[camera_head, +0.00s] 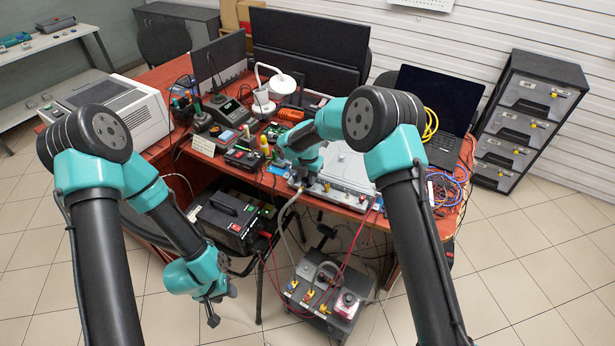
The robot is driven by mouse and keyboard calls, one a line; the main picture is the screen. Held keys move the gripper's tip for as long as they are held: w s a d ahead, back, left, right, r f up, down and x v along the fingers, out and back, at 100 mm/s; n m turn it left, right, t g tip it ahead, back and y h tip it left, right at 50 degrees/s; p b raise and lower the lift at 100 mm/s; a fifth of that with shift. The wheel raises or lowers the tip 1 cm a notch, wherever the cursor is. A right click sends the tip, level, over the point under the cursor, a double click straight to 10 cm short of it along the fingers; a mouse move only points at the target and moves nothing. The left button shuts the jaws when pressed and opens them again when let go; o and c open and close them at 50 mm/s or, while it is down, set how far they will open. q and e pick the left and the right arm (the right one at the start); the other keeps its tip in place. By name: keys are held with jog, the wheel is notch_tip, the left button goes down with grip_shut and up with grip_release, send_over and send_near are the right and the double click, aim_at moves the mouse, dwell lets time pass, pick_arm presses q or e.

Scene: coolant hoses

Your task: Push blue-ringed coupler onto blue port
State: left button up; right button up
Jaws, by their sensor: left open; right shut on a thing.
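My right gripper (298,181) is low at the front left of a grey flat-topped unit (346,170) on the red table. It is shut on the upper end of a grey hose (281,217), which hangs over the table's front edge toward the floor unit. The blue-ringed coupler is too small and too covered by the gripper to make out. The blue port cannot be told apart on the grey unit's front, and whether coupler and port touch cannot be seen. My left gripper (212,308) is open and empty, low in front of the table, away from the hose.
A dark floor unit (323,291) with coloured fittings and red cables stands before the table. A black case (229,220) is left of it. Tools and instruments crowd the red table (160,78). A laptop (435,112) and coiled cables (447,190) lie at right.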

dwell(0.3)
jog(key=o, duration=1.3)
jog(key=shift+c, duration=0.2)
jog(key=shift+a+r, duration=0.1)
jog(key=shift+r, duration=3.4)
jog(key=shift+f, duration=0.1)
